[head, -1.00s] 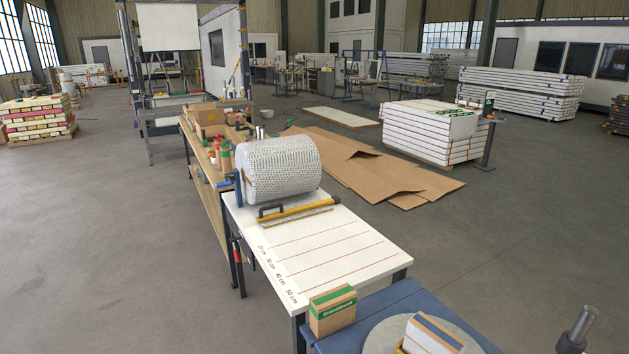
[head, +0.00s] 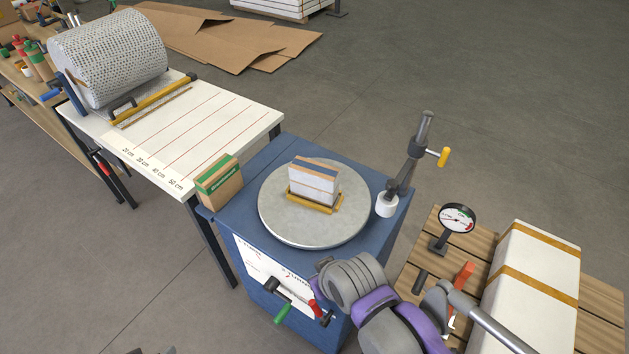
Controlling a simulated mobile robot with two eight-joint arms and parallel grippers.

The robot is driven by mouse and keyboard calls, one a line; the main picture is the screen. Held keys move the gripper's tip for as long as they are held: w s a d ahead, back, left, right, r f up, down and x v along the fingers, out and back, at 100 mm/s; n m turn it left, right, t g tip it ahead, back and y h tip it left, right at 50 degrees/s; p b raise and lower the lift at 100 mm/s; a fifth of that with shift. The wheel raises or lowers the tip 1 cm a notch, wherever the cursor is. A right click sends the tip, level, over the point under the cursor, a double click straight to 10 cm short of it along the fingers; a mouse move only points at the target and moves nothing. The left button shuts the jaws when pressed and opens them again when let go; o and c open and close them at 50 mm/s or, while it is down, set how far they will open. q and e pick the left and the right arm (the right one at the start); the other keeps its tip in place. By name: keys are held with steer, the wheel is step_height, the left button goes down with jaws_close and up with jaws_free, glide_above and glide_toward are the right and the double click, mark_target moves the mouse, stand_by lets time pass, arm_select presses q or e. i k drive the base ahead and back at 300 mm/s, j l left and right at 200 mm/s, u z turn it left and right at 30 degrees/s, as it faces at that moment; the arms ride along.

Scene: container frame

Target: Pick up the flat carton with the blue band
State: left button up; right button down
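The flat carton with the blue band (head: 315,180) is white and tan, with a dark blue stripe along its top. It stands upright in a yellow holder (head: 314,203) on a round grey turntable (head: 290,228) in the head view. The turntable sits on a blue cabinet (head: 240,225). Purple and grey links, apparently of my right arm, show at the bottom right, in front of the cabinet. I make out no fingertips of either gripper, and nothing touches the carton.
A tan carton with a green band (head: 220,183) stands left of the turntable. A grey post with a yellow knob (head: 408,165) rises at its right. A dial gauge (head: 458,219) and a long strapped white box (head: 530,275) stand on slatted wood. A white measuring table (head: 190,125) adjoins the cabinet.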

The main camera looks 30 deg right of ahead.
mark_target(313, 181)
steer(key=i+j+z, duration=0.15)
steer(key=z, duration=0.6)
steer(key=i+j+z, duration=0.4)
steer(key=j, duration=0.25)
steer(key=j+z, duration=0.2)
steer(key=i+j, duration=0.1)
steer(key=j, duration=0.25)
steer(key=i+j+z, duration=0.1)
steer(key=j, duration=0.3)
steer(key=i+j, duration=0.1)
steer(key=j, duration=0.25)
steer(key=i+j, duration=0.1)
steer(key=j, duration=0.3)
steer(key=z, duration=0.05)
